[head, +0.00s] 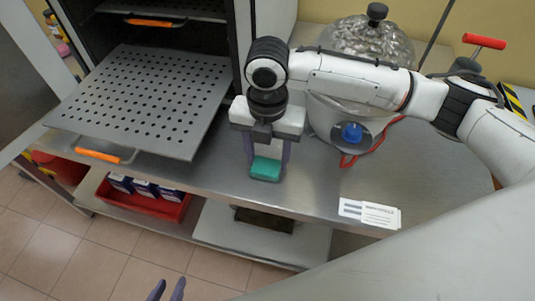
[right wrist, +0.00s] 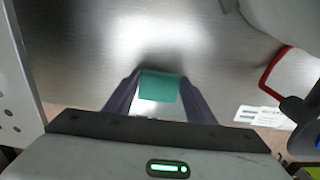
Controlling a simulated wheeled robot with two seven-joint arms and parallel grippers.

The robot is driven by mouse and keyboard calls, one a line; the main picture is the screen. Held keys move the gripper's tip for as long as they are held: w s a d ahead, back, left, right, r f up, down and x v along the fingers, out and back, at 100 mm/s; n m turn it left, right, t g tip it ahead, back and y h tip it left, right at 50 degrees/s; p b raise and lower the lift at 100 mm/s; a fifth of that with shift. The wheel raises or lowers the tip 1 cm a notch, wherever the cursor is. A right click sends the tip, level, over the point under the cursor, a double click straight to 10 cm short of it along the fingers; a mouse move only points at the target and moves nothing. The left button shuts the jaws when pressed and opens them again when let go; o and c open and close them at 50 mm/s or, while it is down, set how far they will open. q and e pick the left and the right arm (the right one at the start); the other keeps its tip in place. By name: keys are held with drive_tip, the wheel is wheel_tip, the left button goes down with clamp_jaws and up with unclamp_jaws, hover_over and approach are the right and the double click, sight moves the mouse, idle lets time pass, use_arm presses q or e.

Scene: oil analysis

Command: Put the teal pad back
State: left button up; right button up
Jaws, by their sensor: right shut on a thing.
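The teal pad (head: 266,169) is a small flat block near the front edge of the steel bench. It also shows in the right wrist view (right wrist: 159,86), between the purple fingers. My right gripper (head: 267,162) points down and is shut on the pad. I cannot tell whether the pad touches the bench top. My left gripper (head: 167,291) shows only its purple fingertips at the bottom of the head view. They are apart with nothing visible between them.
A perforated shelf (head: 150,95) with an orange handle juts from an open cabinet at left. A glass vessel (head: 365,42) stands behind my right arm. White labelled cards (head: 370,213) lie at the bench's front right. A red tray (head: 150,204) of boxes sits below.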

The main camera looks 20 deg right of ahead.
sight(267, 161)
drive_tip(key=o, duration=1)
drive_tip(key=shift+f, duration=0.1)
wheel_tip(267, 161, up, 12)
drive_tip(key=shift+r, duration=0.15)
